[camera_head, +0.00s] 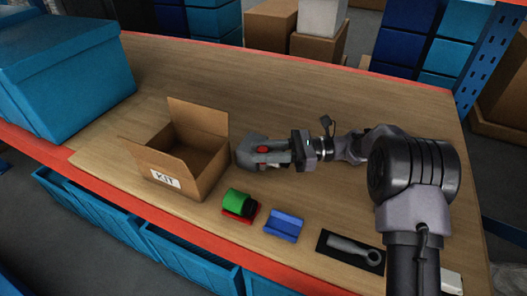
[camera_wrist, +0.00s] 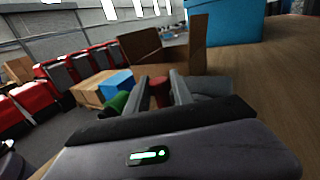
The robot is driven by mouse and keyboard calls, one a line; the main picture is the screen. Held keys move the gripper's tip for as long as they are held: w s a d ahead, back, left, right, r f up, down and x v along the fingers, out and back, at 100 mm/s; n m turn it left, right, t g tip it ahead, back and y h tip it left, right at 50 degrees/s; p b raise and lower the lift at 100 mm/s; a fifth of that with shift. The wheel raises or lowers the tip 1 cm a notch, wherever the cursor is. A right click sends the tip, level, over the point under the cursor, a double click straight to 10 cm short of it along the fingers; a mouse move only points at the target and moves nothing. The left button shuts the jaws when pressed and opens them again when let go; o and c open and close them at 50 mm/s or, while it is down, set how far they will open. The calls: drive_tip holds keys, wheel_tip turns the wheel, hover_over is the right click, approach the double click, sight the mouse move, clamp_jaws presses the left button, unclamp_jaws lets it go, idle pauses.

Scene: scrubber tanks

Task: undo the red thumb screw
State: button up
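The red thumb screw (camera_head: 262,149) shows beside a grey piece on the workbench, right of the open box in the head view. In the wrist view the red screw (camera_wrist: 160,93) stands between the two fingers of my gripper (camera_wrist: 160,86). My gripper (camera_head: 266,157) lies low over the bench, its fingers on either side of the screw. Any gap between fingers and screw is too small to make out, so I cannot tell if they grip it. The grey piece (camera_wrist: 212,86) is partly hidden behind the right finger.
An open cardboard KIT box (camera_head: 165,181) stands left of my gripper. In front lie a green cylinder (camera_head: 237,202) on a red base, a blue block (camera_head: 284,225) and a grey ring-ended part on a black mat (camera_head: 338,263). A large blue bin (camera_head: 70,80) stands far left.

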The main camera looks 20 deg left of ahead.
drive_tip(key=shift+o, duration=1.4)
drive_tip(key=shift+a, duration=0.1)
drive_tip(key=p+v, duration=0.3)
drive_tip(key=v, duration=1.4)
drive_tip(key=shift+w+d, duration=0.15)
drive_tip(key=shift+d, duration=0.1)
